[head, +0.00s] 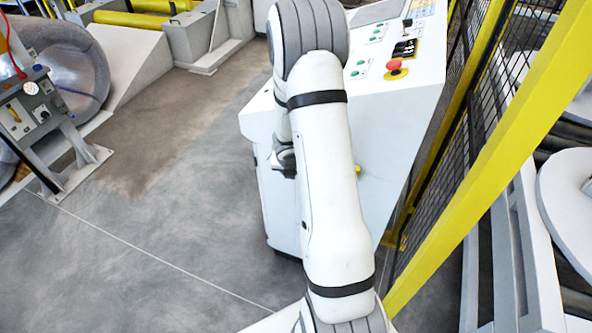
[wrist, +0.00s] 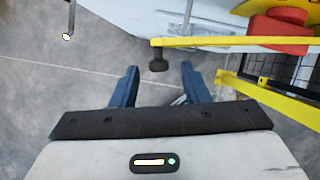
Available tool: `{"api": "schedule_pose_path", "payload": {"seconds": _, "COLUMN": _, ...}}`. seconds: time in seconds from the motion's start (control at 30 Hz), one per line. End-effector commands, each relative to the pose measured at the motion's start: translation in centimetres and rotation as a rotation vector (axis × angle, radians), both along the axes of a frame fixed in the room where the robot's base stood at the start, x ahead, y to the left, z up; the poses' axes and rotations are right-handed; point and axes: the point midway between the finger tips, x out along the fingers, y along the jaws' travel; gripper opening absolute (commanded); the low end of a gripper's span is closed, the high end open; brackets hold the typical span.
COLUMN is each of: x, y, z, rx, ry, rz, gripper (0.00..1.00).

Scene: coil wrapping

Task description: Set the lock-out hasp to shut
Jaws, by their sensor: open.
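In the wrist view, a yellow bar (wrist: 225,42) runs across the top right from a red block (wrist: 278,36). A dark knob (wrist: 158,61) hangs from the bar's left end. This looks like the lock-out hasp's arm, but I cannot be sure. My gripper (wrist: 160,69) is open, with its two blue fingers apart and the knob seen between and just beyond their tips. Contact cannot be told. In the head view my gripper (head: 284,162) is mostly hidden behind my arm, beside the white console's left side. A small yellow part (head: 358,170) shows on the console's front.
The white console (head: 415,110) carries green buttons, a red mushroom button (head: 394,66) and a black switch block. A yellow-framed mesh fence (head: 495,150) stands close on the right. A gauge stand (head: 30,105) is at left. The grey floor (head: 150,235) between is clear.

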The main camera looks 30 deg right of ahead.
Motion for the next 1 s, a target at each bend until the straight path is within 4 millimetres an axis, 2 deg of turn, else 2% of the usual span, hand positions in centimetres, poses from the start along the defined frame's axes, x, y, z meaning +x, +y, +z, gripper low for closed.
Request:
{"api": "schedule_pose_path", "payload": {"seconds": 0.17, "x": -0.2, "y": 0.2, "z": 1.1, "rx": 0.000, "ry": -0.002, "rz": -0.001, "gripper": 0.42}}
{"api": "schedule_pose_path", "payload": {"seconds": 0.4, "x": -1.4, "y": 1.1, "z": 5.1, "rx": 0.000, "ry": -0.002, "rz": -0.001, "gripper": 0.42}}
{"api": "schedule_pose_path", "payload": {"seconds": 0.53, "x": -2.0, "y": 1.5, "z": 6.6, "rx": 0.000, "ry": 0.000, "rz": -0.001, "gripper": 0.42}}
{"api": "schedule_pose_path", "payload": {"seconds": 0.67, "x": -2.2, "y": 1.7, "z": 7.2, "rx": 0.000, "ry": 0.000, "rz": 0.001, "gripper": 0.42}}
{"api": "schedule_pose_path", "payload": {"seconds": 0.93, "x": -2.3, "y": 1.8, "z": 7.2, "rx": 0.000, "ry": 0.000, "rz": 0.001, "gripper": 0.42}}
{"api": "schedule_pose_path", "payload": {"seconds": 1.0, "x": -2.2, "y": 1.9, "z": 7.3, "rx": -0.001, "ry": -0.001, "rz": 0.009, "gripper": 0.36}}
